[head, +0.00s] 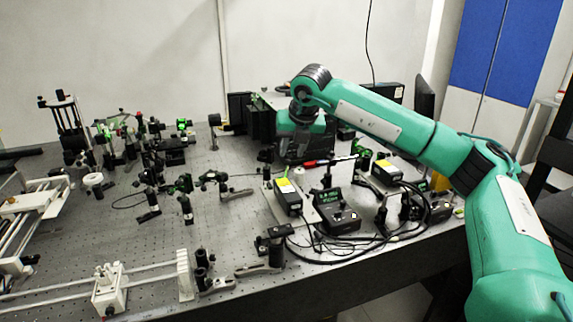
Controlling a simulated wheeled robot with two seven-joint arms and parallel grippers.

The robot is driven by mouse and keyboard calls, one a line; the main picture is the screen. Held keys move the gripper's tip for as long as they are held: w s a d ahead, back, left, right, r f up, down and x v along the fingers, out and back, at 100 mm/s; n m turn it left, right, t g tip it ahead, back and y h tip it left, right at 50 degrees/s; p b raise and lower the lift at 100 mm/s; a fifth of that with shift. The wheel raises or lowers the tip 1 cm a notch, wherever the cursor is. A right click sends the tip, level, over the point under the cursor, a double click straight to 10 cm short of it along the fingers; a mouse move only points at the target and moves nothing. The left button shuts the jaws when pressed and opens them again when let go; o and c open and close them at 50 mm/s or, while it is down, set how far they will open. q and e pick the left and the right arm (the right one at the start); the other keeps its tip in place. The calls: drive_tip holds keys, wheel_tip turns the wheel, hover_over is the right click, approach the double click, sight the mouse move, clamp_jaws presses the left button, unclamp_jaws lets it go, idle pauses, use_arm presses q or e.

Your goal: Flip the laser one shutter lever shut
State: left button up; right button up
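A black laser box with a yellow label (288,194) sits on a light plate near the middle of the bench. A second similar black box (386,171) stands to its right. I cannot tell which is laser one, and no shutter lever can be made out at this size. My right gripper (291,153) hangs down behind the first box, its dark body partly blending into the dark equipment there. Its fingers are too small and dark to tell whether they are open or shut. My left gripper is not in view.
A small unit with a green display (335,208) and black cables (350,250) lie right of the laser box. A red and white rod (327,161) is close to the gripper. Optics mounts (185,207) crowd the left. Bare bench (215,240) shows between.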

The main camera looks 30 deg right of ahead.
sight(289, 162)
drive_tip(key=p+x, duration=0.1)
drive_tip(key=x, duration=0.6)
drive_tip(key=shift+w+f, duration=0.15)
drive_tip(key=shift+f, duration=0.1)
